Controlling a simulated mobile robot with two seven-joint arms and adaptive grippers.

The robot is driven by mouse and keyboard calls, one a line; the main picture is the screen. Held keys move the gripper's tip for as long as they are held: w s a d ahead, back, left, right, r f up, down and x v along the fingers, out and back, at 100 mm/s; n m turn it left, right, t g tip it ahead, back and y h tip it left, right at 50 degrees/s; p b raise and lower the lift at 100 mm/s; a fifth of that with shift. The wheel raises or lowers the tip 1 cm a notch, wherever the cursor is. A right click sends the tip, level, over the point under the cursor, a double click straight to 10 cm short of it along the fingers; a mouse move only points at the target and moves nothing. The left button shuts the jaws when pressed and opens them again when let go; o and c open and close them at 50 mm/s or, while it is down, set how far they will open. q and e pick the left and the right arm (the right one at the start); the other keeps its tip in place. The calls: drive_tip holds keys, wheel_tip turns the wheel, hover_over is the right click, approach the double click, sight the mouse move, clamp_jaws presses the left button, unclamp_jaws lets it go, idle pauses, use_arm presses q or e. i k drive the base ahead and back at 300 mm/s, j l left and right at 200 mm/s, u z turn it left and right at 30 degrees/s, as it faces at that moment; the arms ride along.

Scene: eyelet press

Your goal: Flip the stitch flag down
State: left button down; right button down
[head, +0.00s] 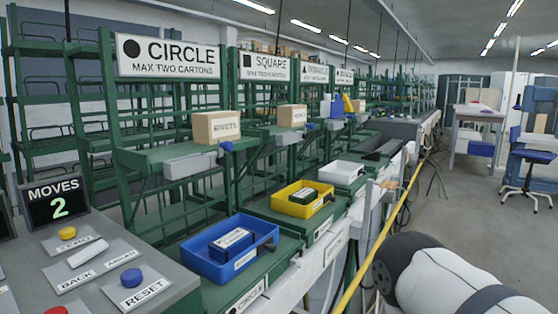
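I cannot pick out a stitch flag by any readable label. Small blue pieces sit at the right ends of the grey boxes on the green shelves: one under the CIRCLE sign (167,57), the blue piece (227,146), and a farther blue piece (310,126) under the SQUARE sign (264,66). Farther down the row, small blue and yellow upright shapes (347,103) are too small to tell. A white and grey arm link of mine fills the lower right corner. Neither of my grippers is in view.
A grey console (180,296) with a MOVES 2 display (57,203), buttons and a white lever (88,252) stands lower left. Blue (215,267), yellow (283,204) and white (340,178) trays line the green bench. A yellow rail (378,240) borders open floor at right.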

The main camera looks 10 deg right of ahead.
sight(389, 185)
drive_tip(key=i+l, duration=0.15)
drive_tip(key=l, duration=0.2)
drive_tip(key=i+l, duration=0.1)
drive_tip(key=l, duration=0.25)
drive_tip(key=i+l, duration=0.15)
drive_tip(key=l, duration=0.2)
drive_tip(key=i+l, duration=0.1)
drive_tip(key=l, duration=0.25)
drive_tip(key=i+l, duration=0.15)
drive_tip(key=l, duration=0.2)
drive_tip(key=j+u, duration=0.05)
